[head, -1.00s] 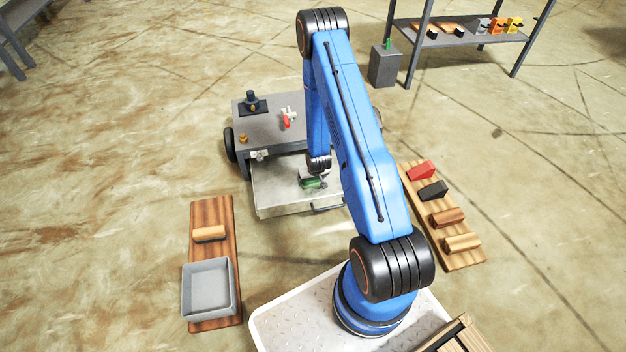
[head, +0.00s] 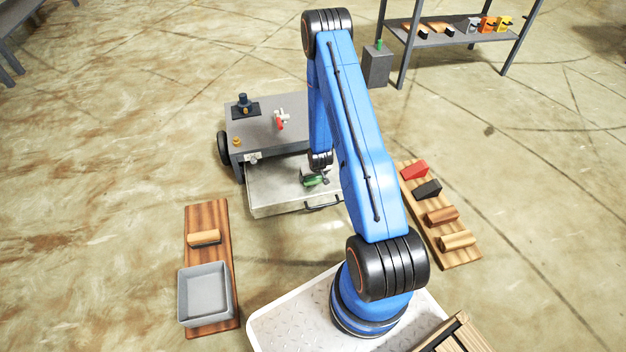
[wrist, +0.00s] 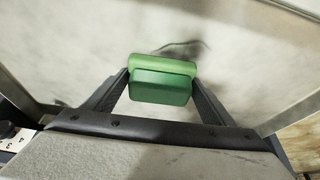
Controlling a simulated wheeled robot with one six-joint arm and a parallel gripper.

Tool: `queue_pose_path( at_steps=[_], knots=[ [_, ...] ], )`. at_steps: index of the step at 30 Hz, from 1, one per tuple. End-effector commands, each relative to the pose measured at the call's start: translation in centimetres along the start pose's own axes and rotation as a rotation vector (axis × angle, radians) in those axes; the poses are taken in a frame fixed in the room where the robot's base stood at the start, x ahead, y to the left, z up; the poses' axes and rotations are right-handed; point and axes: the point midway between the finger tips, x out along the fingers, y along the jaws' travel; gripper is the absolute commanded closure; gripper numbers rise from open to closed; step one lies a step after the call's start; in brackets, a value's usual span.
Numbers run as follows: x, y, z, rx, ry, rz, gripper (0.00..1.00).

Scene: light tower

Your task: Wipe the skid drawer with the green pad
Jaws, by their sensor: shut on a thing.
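The green pad (wrist: 162,82) is held between the two fingers of my gripper (wrist: 160,88) in the wrist view. In the head view the pad (head: 315,181) and my gripper (head: 318,172) are inside the open skid drawer (head: 270,193), in its right half. The drawer is pale metal and pulled out from the grey skid, with a dark handle on its front. In the wrist view a dark smudge shows on the drawer floor (wrist: 90,50) just beyond the pad. Whether the pad touches the floor is hard to tell.
The skid top (head: 262,130) carries a dark fitting and a red-handled valve (head: 280,120). A board with a grey bin (head: 206,292) and a wooden block (head: 204,238) lies at left. A board with several blocks (head: 440,215) lies at right. A shelf (head: 450,38) stands behind.

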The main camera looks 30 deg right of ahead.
Motion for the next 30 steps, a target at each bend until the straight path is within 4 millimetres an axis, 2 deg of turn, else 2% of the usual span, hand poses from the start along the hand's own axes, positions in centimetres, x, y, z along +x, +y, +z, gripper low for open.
queue_pose_path(
  at_steps=[8, 24, 30],
  knots=[
    [0.2, -0.2, -0.7, -0.001, 0.001, 0.000, 0.47],
    [0.5, -3.6, -0.8, -0.002, 0.001, -0.001, 0.47],
    [0.3, -3.5, -0.8, -0.001, 0.001, 0.000, 0.47]
  ],
)
